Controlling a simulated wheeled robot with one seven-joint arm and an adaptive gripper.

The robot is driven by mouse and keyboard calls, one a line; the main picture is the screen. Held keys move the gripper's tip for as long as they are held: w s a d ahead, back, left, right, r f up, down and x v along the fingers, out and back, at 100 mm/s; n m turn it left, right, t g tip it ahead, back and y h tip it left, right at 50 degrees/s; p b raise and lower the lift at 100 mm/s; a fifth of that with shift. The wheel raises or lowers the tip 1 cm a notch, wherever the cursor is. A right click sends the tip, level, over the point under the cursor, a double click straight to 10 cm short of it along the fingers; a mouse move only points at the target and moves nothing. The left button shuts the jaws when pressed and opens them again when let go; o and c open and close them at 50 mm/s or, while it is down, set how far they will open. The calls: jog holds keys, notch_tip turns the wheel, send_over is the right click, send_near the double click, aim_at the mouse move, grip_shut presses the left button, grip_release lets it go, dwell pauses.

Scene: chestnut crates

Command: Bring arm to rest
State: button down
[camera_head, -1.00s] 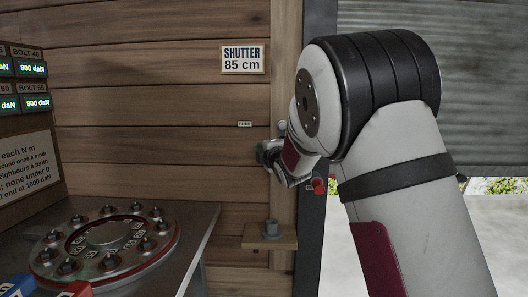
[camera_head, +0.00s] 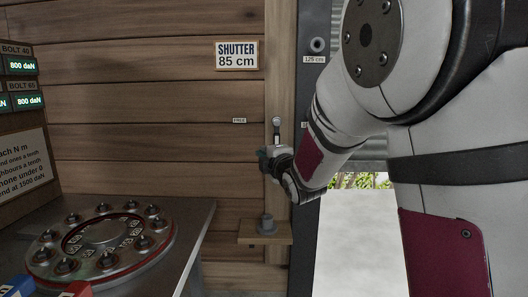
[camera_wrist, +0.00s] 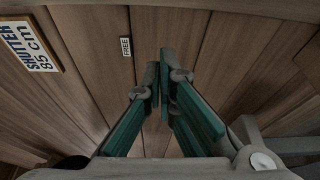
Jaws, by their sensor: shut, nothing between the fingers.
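My gripper (camera_head: 264,160) hangs in front of the plank wall (camera_head: 150,85), near the wooden post, with my arm reaching in from the right. In the wrist view its teal fingers (camera_wrist: 164,88) are together and hold nothing. In the head view a small grey lever (camera_head: 277,130) on the post shows just above the gripper. Whether they touch is unclear. My forearm and wrist hide part of the post and the shutter.
A round bolted flange (camera_head: 98,244) lies on a metal bench at left. A sign (camera_head: 237,55) reads "SHUTTER 85 cm". The shutter (camera_head: 372,166) has an open gap beneath it.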

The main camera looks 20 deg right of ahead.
jog(key=s+a+f+m+g, duration=0.1)
jog(key=s+f+m+g, duration=0.4)
jog(key=s, duration=1.3)
jog(key=s+a+f+m+g, duration=0.1)
jog(key=s+f+m+g, duration=0.2)
jog(key=s+m+g, duration=0.95)
jog(key=s+a+f+m, duration=0.15)
jog(key=s+f, duration=0.25)
jog(key=s, duration=1.9)
notch_tip(320, 180, up, 30)
jog(key=t+p, duration=0.4)
jog(key=p, duration=2.3)
jog(key=shift+d+f+p, duration=0.2)
jog(key=shift+d+p, duration=0.1)
